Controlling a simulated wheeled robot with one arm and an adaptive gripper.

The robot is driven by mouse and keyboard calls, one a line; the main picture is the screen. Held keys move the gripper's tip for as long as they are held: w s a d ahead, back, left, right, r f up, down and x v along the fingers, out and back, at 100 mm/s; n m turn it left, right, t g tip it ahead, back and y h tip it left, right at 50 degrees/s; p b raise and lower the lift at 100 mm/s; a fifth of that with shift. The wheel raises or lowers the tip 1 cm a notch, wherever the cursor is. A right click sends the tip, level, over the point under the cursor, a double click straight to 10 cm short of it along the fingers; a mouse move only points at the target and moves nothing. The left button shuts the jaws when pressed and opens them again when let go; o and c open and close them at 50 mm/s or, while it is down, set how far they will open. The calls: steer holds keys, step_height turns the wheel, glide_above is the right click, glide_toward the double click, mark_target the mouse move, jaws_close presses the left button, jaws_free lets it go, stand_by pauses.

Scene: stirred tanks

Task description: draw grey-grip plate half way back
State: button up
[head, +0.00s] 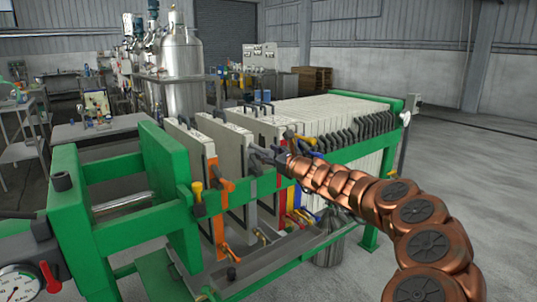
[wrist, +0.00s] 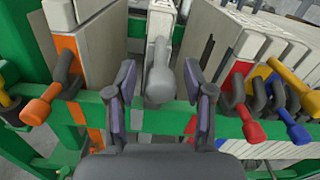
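The grey grip (wrist: 160,82) stands in the middle of the wrist view, at the end of a pale plate (wrist: 152,20) over the green side rail. My gripper (wrist: 160,88) is open, with one finger on each side of the grey grip and a visible gap on both sides. In the head view my gripper (head: 268,156) reaches in from the right to the near rail. The grey-grip plate (head: 236,134) stands upright there, between the orange-grip plate and the pack on the right. My gripper partly hides its grip in the head view.
An orange grip (wrist: 42,106) is close on the left in the wrist view. Red (wrist: 250,124), blue (wrist: 293,129) and yellow (wrist: 288,90) grips are on the right. The green rail (wrist: 165,121) runs below the fingers. A pressure gauge (head: 17,285) is at lower left.

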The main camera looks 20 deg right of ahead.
steer(key=shift+d, duration=0.1)
steer(key=shift+s+d, duration=0.2)
steer(key=shift+s, duration=0.2)
steer(key=v, duration=1.1)
steer(key=shift+a, duration=0.15)
steer(key=shift+s, duration=0.1)
